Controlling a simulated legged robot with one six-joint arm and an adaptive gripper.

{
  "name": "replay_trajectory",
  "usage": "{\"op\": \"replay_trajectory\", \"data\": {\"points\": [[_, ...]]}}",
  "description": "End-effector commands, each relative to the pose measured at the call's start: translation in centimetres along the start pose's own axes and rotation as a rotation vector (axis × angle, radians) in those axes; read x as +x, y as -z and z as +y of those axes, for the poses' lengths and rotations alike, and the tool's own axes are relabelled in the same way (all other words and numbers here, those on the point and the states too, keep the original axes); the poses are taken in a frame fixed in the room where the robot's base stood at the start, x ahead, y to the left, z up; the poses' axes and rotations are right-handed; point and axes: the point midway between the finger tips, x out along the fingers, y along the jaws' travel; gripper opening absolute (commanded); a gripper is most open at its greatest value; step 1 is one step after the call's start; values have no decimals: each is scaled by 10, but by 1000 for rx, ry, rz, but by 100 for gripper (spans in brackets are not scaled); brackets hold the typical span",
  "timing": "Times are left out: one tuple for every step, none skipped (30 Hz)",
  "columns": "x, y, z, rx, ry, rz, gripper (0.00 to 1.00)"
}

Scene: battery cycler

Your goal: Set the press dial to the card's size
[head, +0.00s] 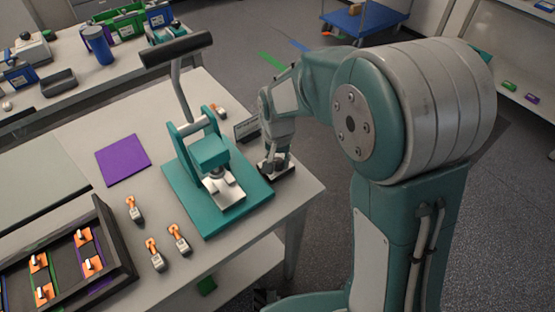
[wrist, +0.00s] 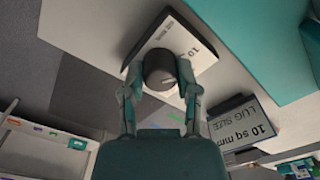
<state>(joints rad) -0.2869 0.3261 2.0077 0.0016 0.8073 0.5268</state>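The press dial is a dark round knob (wrist: 160,68) on a white plate (wrist: 205,60) printed with "10" and smaller text that I cannot read surely. I cannot make out where its pointer stands. My gripper (wrist: 160,76) has one finger on each side of the knob and appears closed on it. In the head view my gripper (head: 275,163) points down at the dial base (head: 288,172) beside the press. The card (wrist: 242,124) reads "LUG SIZE 10 sq mm"; in the head view it stands (head: 247,129) behind the dial. The teal press (head: 209,152) has a long raised lever.
A dark tray (head: 122,262) with orange parts is at the lower left. The table edge is close right of the dial. A back bench holds a blue jug (head: 98,45).

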Motion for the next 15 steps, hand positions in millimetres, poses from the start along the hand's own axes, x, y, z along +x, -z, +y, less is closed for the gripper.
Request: {"op": "replay_trajectory", "data": {"points": [[0, 0, 0, -1, 0, 1, 0], [0, 0, -1, -1, 0, 1, 0], [0, 0, -1, -1, -1, 1, 0], [0, 0, -1, -1, -1, 1, 0], [0, 0, -1, -3, -2, 1, 0], [1, 0, -1, -10, -2, 1, 0], [1, 0, -1, -19, -2, 1, 0], [1, 0, -1, -29, -2, 1, 0], [1, 0, -2, -46, -2, 1, 0], [1, 0, -2, -55, -2, 1, 0], [1, 0, -2, -63, -1, 1, 0], [1, 0, -2, -67, -1, 1, 0], [1, 0, -2, -67, -1, 1, 0], [1, 0, -2, -67, -1, 1, 0], [1, 0, -2, -67, -1, 1, 0]]}}
